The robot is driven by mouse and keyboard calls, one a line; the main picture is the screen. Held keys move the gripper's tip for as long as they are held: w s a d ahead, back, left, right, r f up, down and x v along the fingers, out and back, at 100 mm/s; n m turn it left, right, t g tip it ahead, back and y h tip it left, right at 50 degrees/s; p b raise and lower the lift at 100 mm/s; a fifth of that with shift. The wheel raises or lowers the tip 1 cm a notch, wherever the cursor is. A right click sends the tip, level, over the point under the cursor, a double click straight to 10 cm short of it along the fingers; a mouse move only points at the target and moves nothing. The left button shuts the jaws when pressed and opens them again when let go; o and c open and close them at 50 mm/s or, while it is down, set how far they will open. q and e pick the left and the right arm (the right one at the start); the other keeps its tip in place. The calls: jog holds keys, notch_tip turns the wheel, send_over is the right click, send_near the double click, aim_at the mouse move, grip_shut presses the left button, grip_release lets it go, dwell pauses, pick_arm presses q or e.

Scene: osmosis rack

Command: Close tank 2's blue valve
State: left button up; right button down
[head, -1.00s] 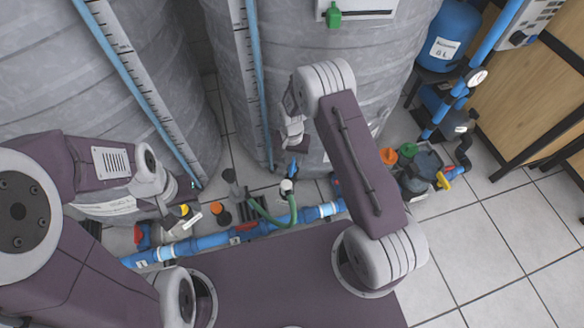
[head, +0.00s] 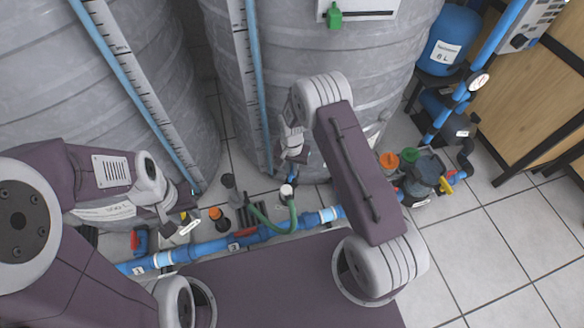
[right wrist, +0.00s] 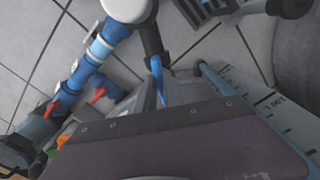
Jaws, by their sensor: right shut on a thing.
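A blue valve handle (head: 292,176) stands at the foot of the middle grey tank (head: 320,90), above the pipe section labelled 2. My right gripper (head: 292,162) reaches down to it and is shut on it. In the right wrist view the blue handle (right wrist: 157,80) shows as a narrow upright piece at the gripper's end, partly hidden by the gripper. My left gripper (head: 172,222) hangs low at the left, near the pipe section labelled 1. Its fingers are too unclear to tell whether they are open.
A blue pipe (head: 205,247) with red-handled valves runs along the floor in front of the tanks. A green hose (head: 290,217) loops beside the blue valve. A pump with orange and green caps (head: 409,155) stands to the right. Tiled floor (head: 470,250) is free at the right.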

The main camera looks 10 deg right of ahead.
jog(key=m+p, duration=0.2)
jog(key=m, duration=0.1)
jog(key=shift+r+p, duration=0.2)
jog(key=shift+p, duration=0.2)
jog(key=m+p, duration=0.2)
jog(key=m, duration=0.1)
jog(key=shift+a+m, duration=0.1)
jog(key=shift+m, duration=0.3)
jog(key=m+p, duration=0.2)
jog(key=m, duration=0.2)
jog(key=shift+w+f, duration=0.1)
jog(key=m+p, duration=0.1)
jog(key=m, duration=0.3)
jog(key=shift+w+f+m, duration=0.1)
jog(key=shift+m, duration=0.5)
jog(key=c, duration=1.5)
grip_release()
jog(key=shift+o, duration=0.2)
